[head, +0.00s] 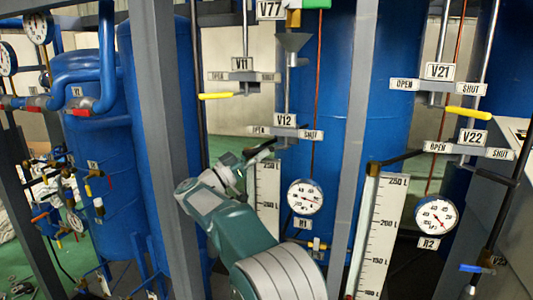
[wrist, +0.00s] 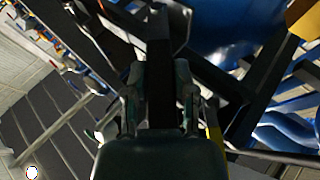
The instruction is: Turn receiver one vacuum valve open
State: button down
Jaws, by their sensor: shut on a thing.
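The valve V12 has a label plate (head: 286,132) marked OPEN at left and SHUT at right. Its black lever (head: 265,146) slants down to the left from the valve, under the OPEN side. My gripper (head: 250,158) is at the outer end of this lever. In the wrist view, my gripper (wrist: 160,100) has its two fingers on either side of a dark bar, the lever (wrist: 159,70), and is shut on it. The fingers and my arm hide the lever's tip in the head view.
Valve V11 (head: 241,64) with a yellow lever (head: 215,96) is just above. A grey post (head: 160,110) stands close left of my arm, another (head: 352,130) to the right. A white level scale (head: 268,190) and a round gauge (head: 305,197) are below V12. Valve V22 (head: 472,137) is farther right.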

jog(key=shift+a+r, duration=0.1)
jog(key=shift+r, duration=0.1)
dwell(0.3)
jog(key=shift+c, duration=2.2)
grip_release()
jog(key=shift+f, duration=0.1)
jog(key=shift+a+f, duration=0.1)
jog(key=shift+a, duration=0.05)
jog(key=v, duration=1.2)
jog(key=shift+w, duration=0.15)
